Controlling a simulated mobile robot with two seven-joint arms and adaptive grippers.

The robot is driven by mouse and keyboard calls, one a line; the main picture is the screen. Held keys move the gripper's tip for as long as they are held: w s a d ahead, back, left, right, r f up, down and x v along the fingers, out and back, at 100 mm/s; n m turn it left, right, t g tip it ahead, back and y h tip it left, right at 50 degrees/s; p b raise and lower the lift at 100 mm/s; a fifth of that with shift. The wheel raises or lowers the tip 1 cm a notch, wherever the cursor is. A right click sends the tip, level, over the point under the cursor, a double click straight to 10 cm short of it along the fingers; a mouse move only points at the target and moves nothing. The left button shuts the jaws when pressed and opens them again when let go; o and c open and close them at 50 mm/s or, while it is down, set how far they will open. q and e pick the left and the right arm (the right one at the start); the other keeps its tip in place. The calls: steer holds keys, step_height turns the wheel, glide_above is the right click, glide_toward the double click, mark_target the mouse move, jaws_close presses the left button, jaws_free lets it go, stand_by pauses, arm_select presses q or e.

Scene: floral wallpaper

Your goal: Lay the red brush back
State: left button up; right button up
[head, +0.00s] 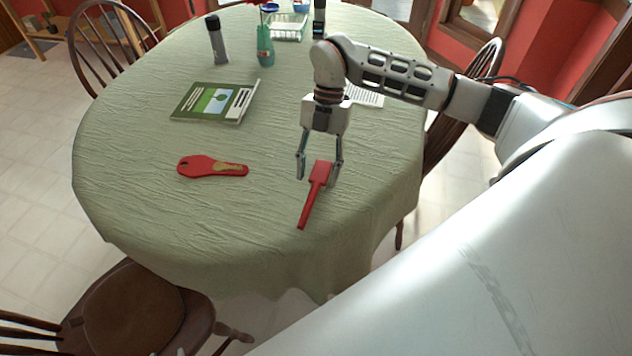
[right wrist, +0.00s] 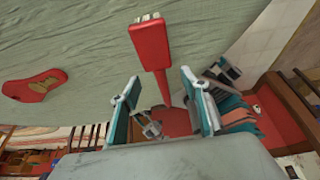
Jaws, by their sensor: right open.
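The red brush (head: 315,190) has a blocky head and a straight handle that points towards the table's front edge. It seems to rest on the green cloth of the round table (head: 150,215). My right gripper (head: 319,173) is open, its fingers pointing down at the brush, with the brush head close to the right-hand finger. In the right wrist view the brush (right wrist: 150,45) shows pale bristles at its far end, and its handle runs between the open fingers of my right gripper (right wrist: 160,100). I cannot tell whether a finger touches it. My left gripper is not in view.
A red paddle-shaped thing with a gold patch (head: 200,167) lies left of the brush. A green book (head: 215,101), a grey bottle (head: 216,40) and a green vase (head: 265,48) are farther back. The cloth at front left is clear. Wooden chairs stand around the table.

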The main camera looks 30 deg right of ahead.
steer(key=v, duration=0.8)
stand_by(0.4)
